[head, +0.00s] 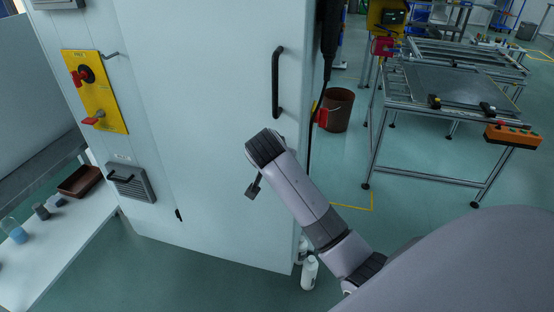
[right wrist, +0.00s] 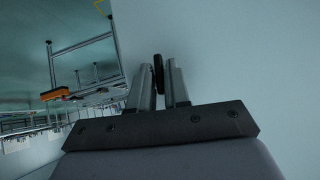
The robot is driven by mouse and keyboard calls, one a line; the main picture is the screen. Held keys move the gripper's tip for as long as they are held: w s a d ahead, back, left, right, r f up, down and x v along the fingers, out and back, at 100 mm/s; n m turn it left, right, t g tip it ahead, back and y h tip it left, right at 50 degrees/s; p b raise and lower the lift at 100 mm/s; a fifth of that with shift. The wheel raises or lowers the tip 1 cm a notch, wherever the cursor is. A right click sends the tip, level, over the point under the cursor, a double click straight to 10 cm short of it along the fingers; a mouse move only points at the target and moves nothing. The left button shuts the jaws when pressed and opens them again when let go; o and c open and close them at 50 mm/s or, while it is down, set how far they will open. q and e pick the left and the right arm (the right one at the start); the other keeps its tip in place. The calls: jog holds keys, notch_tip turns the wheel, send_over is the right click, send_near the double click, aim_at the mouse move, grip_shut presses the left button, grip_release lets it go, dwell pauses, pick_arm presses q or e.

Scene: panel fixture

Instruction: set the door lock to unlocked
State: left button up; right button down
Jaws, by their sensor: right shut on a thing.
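The pale cabinet door (head: 220,150) fills the middle of the head view, with a long black handle (head: 278,82) on its right side. My right arm reaches up to the door just below that handle. Its wrist hides the fingers in the head view. In the right wrist view my right gripper (right wrist: 162,85) is shut on a small dark, upright knob (right wrist: 158,70) close to the pale surface. The knob appears to be the door lock's turning piece. I cannot read its setting. My left gripper is not in view.
A yellow panel (head: 108,108) with red switch handles and a grey box (head: 132,182) with a black handle are on the cabinet's left face. A metal frame table (head: 440,90) with an orange button box (head: 512,136) stands at right. A brown bin (head: 338,110) stands behind the door edge.

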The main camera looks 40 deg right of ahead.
jog(key=shift+w+n+g+h, duration=0.1)
jog(key=shift+n+g+h, duration=0.2)
jog(key=shift+h, duration=0.1)
dwell(0.4)
jog(key=c, duration=1.2)
grip_release()
jog(key=shift+a+r, duration=0.1)
jog(key=v, duration=0.7)
jog(key=shift+b, duration=0.3)
